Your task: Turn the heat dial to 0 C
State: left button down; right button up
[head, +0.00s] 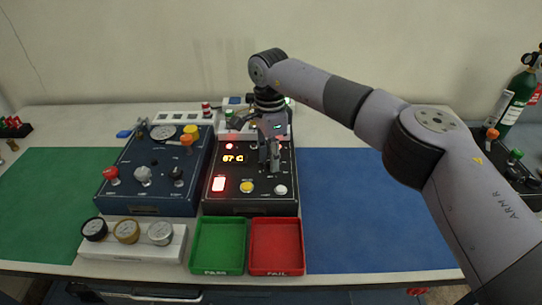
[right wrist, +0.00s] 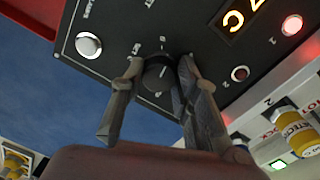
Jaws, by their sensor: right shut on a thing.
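The heat dial (right wrist: 158,74) is a black round knob on the dark panel, seen in the right wrist view. My right gripper (right wrist: 157,80) is shut on it, one finger at each side. In the head view my right gripper (head: 270,158) points down onto the black control box (head: 234,200) and hides the dial. The lit display (head: 233,159) on that box seems to read 67 C. Part of the display (right wrist: 242,14) also shows in the right wrist view. My left gripper is not in view.
A blue control box (head: 150,200) with knobs stands at the left. A green tray (head: 218,270) and a red tray (head: 277,270) lie in front, beside a white gauge block (head: 130,253). The blue mat (head: 350,215) is clear. A green cylinder (head: 518,100) stands at the far right.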

aim_at(269, 159)
jog(key=shift+r+n, duration=0.1)
jog(key=shift+n, duration=1.8)
jog(key=o, duration=1.2)
jog(key=shift+c, duration=0.2)
notch_tip(269, 159, up, 12)
jog(key=shift+w+a, duration=0.15)
jog(key=shift+w, duration=0.05)
